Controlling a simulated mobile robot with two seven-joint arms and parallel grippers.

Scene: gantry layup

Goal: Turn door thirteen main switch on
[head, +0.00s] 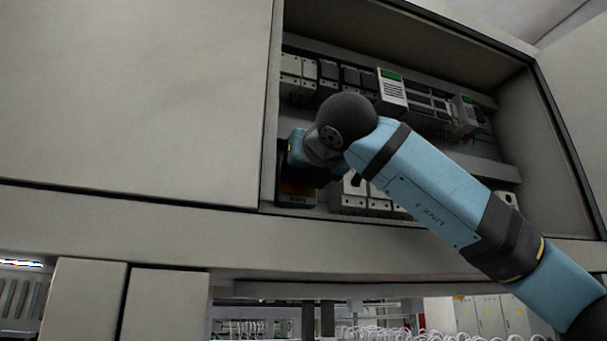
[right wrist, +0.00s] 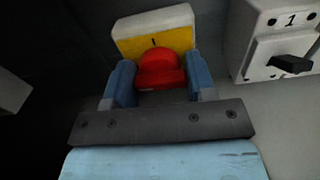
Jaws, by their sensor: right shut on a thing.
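The main switch shows in the right wrist view as a red rotary knob (right wrist: 159,70) on a yellow plate (right wrist: 185,40) with a small dark mark at its top. My right gripper (right wrist: 160,88) has its two blue fingers on either side of the knob, shut on it. I cannot tell which way the knob's handle is turned. In the head view my right gripper (head: 297,150) is inside the open cabinet at its lower left. It and my wrist hide most of the switch; a dark lower part (head: 296,198) shows beneath. My left gripper is not in view.
A light switch block marked 1 (right wrist: 278,52) with a black handle stands just right of the knob. The cabinet holds upper-rail modules (head: 298,75) and lower breakers (head: 348,196). A closed panel (head: 130,90) borders the opening on the left.

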